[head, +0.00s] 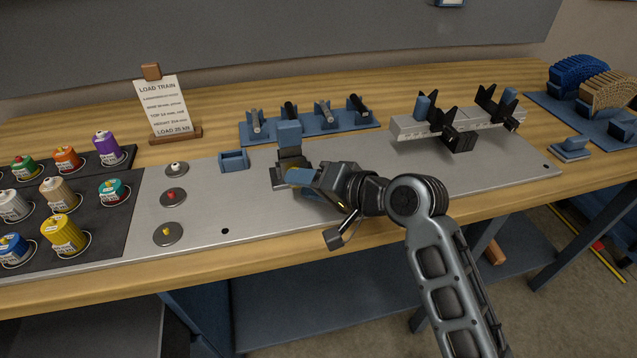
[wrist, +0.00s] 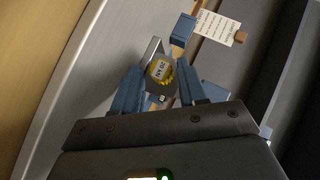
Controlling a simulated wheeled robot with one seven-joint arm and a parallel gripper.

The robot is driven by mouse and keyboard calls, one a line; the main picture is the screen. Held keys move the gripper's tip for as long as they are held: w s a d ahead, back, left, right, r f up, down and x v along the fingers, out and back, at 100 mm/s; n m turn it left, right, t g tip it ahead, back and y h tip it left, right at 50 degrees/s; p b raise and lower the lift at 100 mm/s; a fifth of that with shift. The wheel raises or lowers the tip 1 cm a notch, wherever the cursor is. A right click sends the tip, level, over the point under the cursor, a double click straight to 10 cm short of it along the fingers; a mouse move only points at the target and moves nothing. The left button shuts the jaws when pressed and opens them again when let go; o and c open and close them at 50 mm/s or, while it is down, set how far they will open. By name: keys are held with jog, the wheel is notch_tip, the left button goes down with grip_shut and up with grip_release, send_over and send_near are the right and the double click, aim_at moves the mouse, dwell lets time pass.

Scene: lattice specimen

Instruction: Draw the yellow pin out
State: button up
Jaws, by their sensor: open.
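The yellow pin (wrist: 161,72) shows its yellow, ridged head and a grey labelled face in the wrist view. In the head view only a bit of yellow (head: 297,174) shows beside my gripper. It is at the grey fixture (head: 281,175) with a blue top block, near the middle of the metal plate. My gripper (wrist: 160,82) is open, with one blue finger on each side of the pin head. I cannot tell whether either finger touches it. In the head view my gripper (head: 304,180) reaches in from the right; the pin's shaft is hidden.
Coloured canisters (head: 63,234) stand on dark trays at the left. Small discs (head: 169,234) and a blue holder (head: 233,161) sit left of the fixture. A blue rack (head: 340,125) is behind. A light bar with black brackets (head: 458,137) is right. The front plate is mostly clear.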

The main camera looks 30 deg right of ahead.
jog(key=shift+w+a, duration=0.1)
jog(key=shift+c, duration=0.2)
jog(key=c, duration=0.7)
dwell(0.4)
